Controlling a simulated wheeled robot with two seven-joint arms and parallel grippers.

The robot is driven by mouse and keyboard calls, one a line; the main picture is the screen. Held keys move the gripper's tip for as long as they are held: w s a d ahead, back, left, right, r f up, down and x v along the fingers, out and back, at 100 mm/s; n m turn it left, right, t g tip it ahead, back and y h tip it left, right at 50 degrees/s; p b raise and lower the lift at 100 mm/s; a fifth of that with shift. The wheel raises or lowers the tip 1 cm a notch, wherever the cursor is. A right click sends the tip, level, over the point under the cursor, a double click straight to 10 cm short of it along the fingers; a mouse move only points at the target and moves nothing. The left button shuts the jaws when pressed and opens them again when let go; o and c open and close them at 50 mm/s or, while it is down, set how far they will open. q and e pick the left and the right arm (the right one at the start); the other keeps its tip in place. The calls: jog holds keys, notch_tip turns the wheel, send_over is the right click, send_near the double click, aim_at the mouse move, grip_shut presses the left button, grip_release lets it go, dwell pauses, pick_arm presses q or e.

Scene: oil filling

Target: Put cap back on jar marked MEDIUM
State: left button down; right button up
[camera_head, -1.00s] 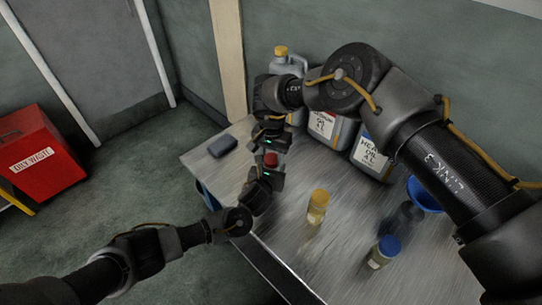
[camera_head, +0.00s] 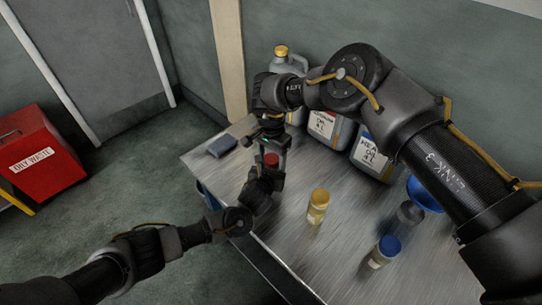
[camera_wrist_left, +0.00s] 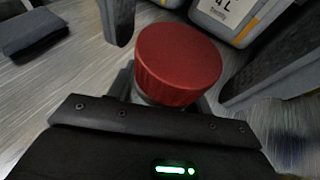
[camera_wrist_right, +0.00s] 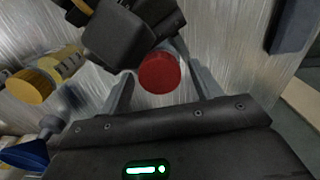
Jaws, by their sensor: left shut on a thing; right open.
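My left gripper (camera_head: 268,176) is shut on a small jar, whose body is mostly hidden by the fingers. A red ribbed cap (camera_head: 271,159) sits on top of this jar; it also shows in the left wrist view (camera_wrist_left: 178,65) and the right wrist view (camera_wrist_right: 158,73). I cannot tell whether the cap is tight, and no writing on the jar is legible. My right gripper (camera_head: 273,147) is above the cap, open. In the right wrist view its fingers are on either side of the cap, with gaps between.
A yellow-capped jar (camera_head: 318,205) and a blue-capped jar (camera_head: 385,250) stand on the metal table (camera_head: 300,245). Labelled oil jugs (camera_head: 372,155) line the back.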

jog(key=shift+r, duration=2.15)
jog(key=m, duration=0.2)
jog(key=r+m, duration=0.1)
jog(key=m, duration=0.1)
jog(key=shift+w+t, duration=0.1)
jog(key=shift+t, duration=0.2)
jog(key=m, duration=0.2)
jog(key=r+m+t, duration=0.1)
jog(key=m, duration=0.1)
jog(key=shift+r+m+h, duration=0.15)
jog(key=shift+m+h, duration=0.25)
jog(key=m, duration=0.3)
jog(key=shift+w+r, duration=0.1)
jog(key=shift+r, duration=0.25)
jog(key=m, duration=0.2)
jog(key=shift+r+m, duration=0.2)
jog(key=shift+m, duration=0.1)
jog(key=m, duration=0.5)
jog(key=shift+r+g, duration=0.15)
jog(key=shift+g, duration=0.25)
jog(key=m, duration=0.4)
jog(key=shift+s+r+g+y, duration=0.15)
jog(key=shift+s+g+y, duration=0.05)
jog(key=shift+g+y, duration=0.2)
